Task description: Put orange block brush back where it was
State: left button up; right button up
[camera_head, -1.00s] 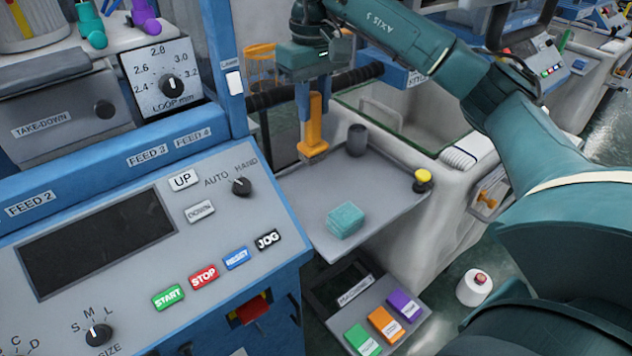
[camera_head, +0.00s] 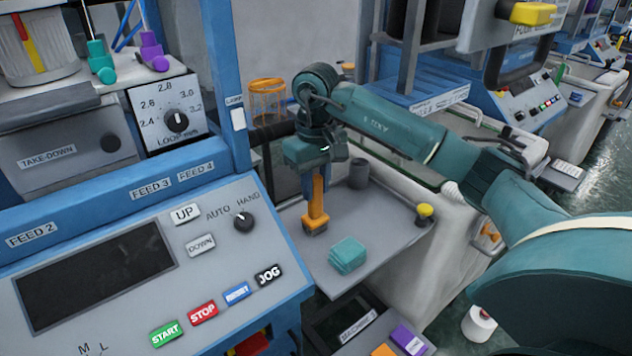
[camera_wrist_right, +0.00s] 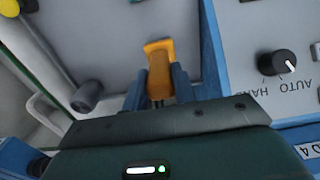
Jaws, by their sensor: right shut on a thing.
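The orange block brush (camera_head: 318,202) stands roughly upright in my right gripper (camera_head: 316,188), handle up and block end down. The right gripper is shut on its handle; the wrist view shows the brush (camera_wrist_right: 159,72) between the two blue fingers. My left gripper is not in view.
A yellow-topped knob (camera_head: 425,212) sits at the tray's right edge. The machine's control panel (camera_head: 130,240) borders the tray on the left. An orange wire basket (camera_head: 267,95) is behind. Bare tray surface lies right of the cloth.

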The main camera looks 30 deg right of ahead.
jog(key=shift+f, duration=0.1)
jog(key=o, duration=1)
jog(key=shift+r, duration=3.9)
